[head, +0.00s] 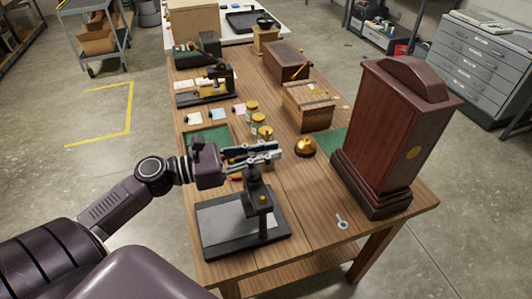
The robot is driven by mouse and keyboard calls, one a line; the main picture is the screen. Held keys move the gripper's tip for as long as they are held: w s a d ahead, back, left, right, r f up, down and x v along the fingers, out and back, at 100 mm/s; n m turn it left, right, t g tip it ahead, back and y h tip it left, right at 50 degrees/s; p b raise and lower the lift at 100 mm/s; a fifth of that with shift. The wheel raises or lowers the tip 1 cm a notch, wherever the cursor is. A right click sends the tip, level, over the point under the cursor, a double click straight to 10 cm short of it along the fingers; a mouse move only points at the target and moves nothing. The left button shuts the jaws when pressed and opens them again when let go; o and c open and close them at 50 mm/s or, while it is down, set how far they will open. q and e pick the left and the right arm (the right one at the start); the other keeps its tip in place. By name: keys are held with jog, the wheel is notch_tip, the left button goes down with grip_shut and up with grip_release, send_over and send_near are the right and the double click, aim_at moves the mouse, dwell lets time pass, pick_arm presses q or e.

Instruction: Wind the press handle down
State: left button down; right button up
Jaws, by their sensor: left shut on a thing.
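The press (258,188) stands near the front left of the wooden table, with a flat dark base (218,238), a dark upright column and a small brass-coloured knob low on its side. My left gripper (268,151) reaches in from the left, just above the top of the press. It is shut on the press handle, which is mostly hidden by the fingers, so its exact angle cannot be told. My right gripper is not in view.
A tall dark-red wooden case (388,130) stands to the right on the table (315,235). A brass bell-shaped piece (305,147), several small jars (257,122) and a wooden box (309,106) sit behind the press. A small key-like metal piece (342,221) lies at front right.

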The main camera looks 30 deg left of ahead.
pick_arm(q)
jog(key=s+m+g+h+b, duration=0.1)
jog(key=m+g+h, duration=0.1)
jog(key=m+g, duration=0.2)
jog(key=s+m+g+h+b, duration=0.1)
jog(key=m+g+b, duration=0.1)
jog(key=m+g, duration=0.2)
jog(key=s+d+m+g+h+b, duration=0.1)
jog(key=m+g+h+b, duration=0.1)
jog(key=g, duration=0.6)
jog(key=shift+s+d+f+m+g+h, duration=0.1)
jog(key=shift+s+m+g+h, duration=0.25)
jog(key=shift+m, duration=0.55)
jog(key=m+g+b, duration=0.1)
jog(key=g+b, duration=0.1)
jog(key=b, duration=0.1)
jog(key=m+g+y+b, duration=0.1)
jog(key=b, duration=0.1)
jog(key=shift+s+f+m+g+b, duration=0.15)
jog(key=shift+s+m+g+b, duration=0.15)
jog(key=shift+s+g+b, duration=0.1)
jog(key=shift+s+a+r+m+g+y+b, duration=0.2)
jog(key=shift+m+g+y+b, duration=0.35)
jog(key=shift+b, duration=0.55)
jog(key=shift+g, duration=0.3)
jog(key=c, duration=1.9)
grip_release()
jog(key=shift+d, duration=0.1)
